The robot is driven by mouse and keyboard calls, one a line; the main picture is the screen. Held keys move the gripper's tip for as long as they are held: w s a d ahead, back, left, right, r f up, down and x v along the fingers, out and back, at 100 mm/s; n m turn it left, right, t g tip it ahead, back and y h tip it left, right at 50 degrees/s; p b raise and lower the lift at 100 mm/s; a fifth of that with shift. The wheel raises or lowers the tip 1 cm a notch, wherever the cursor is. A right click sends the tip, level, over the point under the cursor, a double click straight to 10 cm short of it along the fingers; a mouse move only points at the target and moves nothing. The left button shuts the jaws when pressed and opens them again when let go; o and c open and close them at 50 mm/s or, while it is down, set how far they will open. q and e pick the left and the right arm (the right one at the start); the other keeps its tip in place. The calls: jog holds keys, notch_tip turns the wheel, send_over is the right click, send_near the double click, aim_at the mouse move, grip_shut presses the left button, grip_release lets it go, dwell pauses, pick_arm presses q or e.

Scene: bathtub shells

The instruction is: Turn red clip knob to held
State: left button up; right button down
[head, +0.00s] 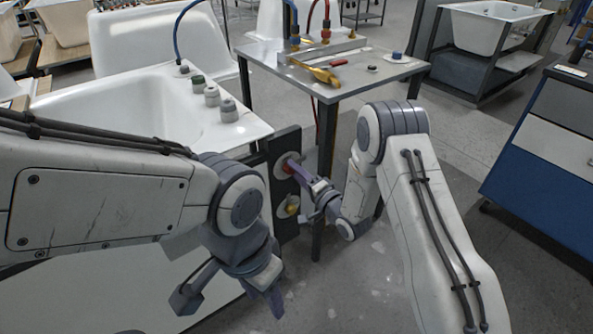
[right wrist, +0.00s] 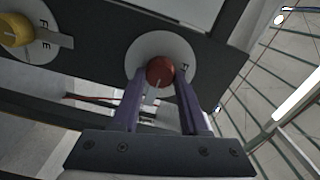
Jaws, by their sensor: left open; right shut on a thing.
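The red clip knob (right wrist: 160,71) sits on a round white dial plate on a dark upright bar. In the right wrist view it lies between the two purple fingers of my right gripper (right wrist: 159,88), which is shut on it. A pale pointer shows below the knob, and a letter F is visible at the dial's right. In the head view the red knob (head: 289,166) is partly covered by my right gripper (head: 300,172). My left gripper (head: 232,302) is open and empty, low in front of the tub's side, apart from the bar.
A yellow knob (right wrist: 17,30) on its own dial with letters F and E is on the same dark bar (head: 285,213). A white tub shell (head: 100,110) stands left. A metal table (head: 350,85) with tools stands behind.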

jog(key=shift+d, duration=0.1)
dwell(0.4)
jog(key=shift+c, duration=2.1)
grip_release()
jog(key=v, duration=1)
jog(key=shift+s+p, duration=0.15)
jog(key=shift+p, duration=0.3)
